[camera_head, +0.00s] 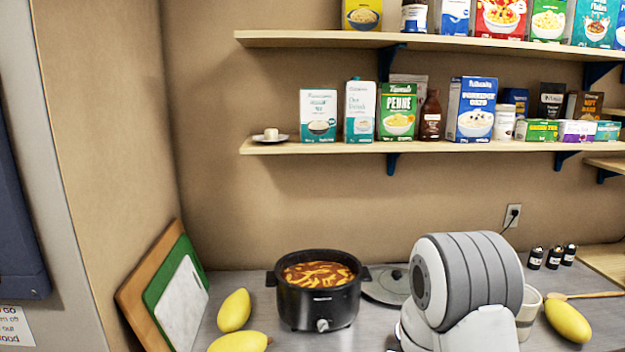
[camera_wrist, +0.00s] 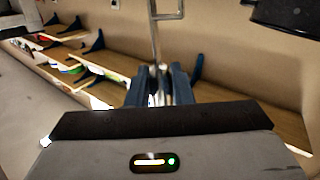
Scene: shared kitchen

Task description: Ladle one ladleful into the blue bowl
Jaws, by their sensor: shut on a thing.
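A black slow cooker (camera_head: 318,300) stands upright on the counter in the head view, filled with reddish-brown stew (camera_head: 318,274) with yellow pieces. My gripper (camera_wrist: 158,82) shows in the wrist view, shut on a thin metal handle (camera_wrist: 155,38) that runs up out of the fingers. It looks like the ladle's handle; its bowl end is not clearly seen. My gripper is hidden in the head view, where my arm fills the lower right. I do not see the blue bowl in either view.
A dark lid (camera_head: 386,286) lies right of the cooker. Yellow fruits (camera_head: 234,310) lie left of it, another (camera_head: 568,320) at right. Cutting boards (camera_head: 178,300) lean on the left wall. A pale crock (camera_head: 529,310) is partly behind my arm. A loaded shelf (camera_head: 430,147) hangs above.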

